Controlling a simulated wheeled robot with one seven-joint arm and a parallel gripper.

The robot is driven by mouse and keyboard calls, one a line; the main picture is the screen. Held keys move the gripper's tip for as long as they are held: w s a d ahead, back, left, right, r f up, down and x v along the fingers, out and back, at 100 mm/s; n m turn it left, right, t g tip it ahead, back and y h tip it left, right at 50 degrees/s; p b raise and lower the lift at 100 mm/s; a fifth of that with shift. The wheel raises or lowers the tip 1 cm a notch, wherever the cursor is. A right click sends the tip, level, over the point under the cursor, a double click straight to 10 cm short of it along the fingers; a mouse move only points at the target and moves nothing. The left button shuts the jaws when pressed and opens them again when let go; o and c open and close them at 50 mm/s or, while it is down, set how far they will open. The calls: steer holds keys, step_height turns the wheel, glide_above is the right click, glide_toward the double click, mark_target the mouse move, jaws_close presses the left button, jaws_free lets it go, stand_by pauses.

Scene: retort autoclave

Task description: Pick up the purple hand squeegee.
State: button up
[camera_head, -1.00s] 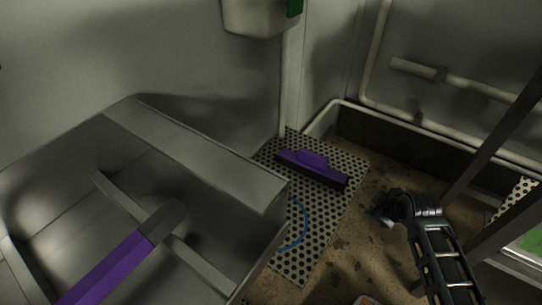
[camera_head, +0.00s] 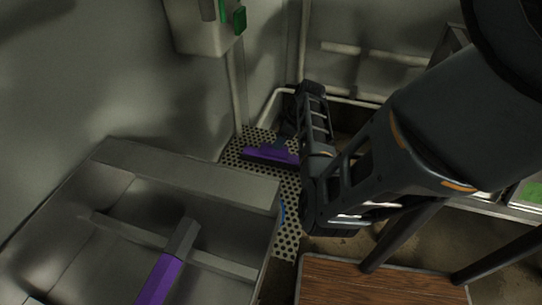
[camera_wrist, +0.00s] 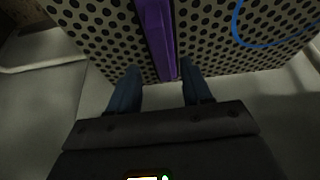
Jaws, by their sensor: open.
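The purple hand squeegee (camera_head: 265,154) lies on a perforated light panel (camera_head: 262,136) in the corner, partly hidden behind my arm in the head view. In the wrist view the squeegee (camera_wrist: 157,35) runs as a long purple bar from the top edge down toward the gap between my fingers. My gripper (camera_wrist: 160,70) is open, with one blue-grey finger on each side of the bar's near end. In the head view my gripper (camera_head: 284,140) is at the squeegee's right part, mostly hidden by the wrist. I cannot tell whether the fingers touch it.
A metal basin (camera_head: 190,165) stands at the left, holding another purple-handled tool (camera_head: 158,279). A blue loop (camera_wrist: 240,25) lies on the panel. A wall box (camera_head: 205,25) hangs above, pipes (camera_head: 370,55) run along the back wall, and a wooden surface (camera_head: 380,282) is at the front.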

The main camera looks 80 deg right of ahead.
mark_target(275, 155)
steer(key=x, duration=0.5)
steer(key=shift+a+f, duration=0.15)
steer(key=shift+a, duration=0.05)
steer(key=shift+f, duration=0.25)
stand_by(0.5)
jaws_close()
stand_by(0.3)
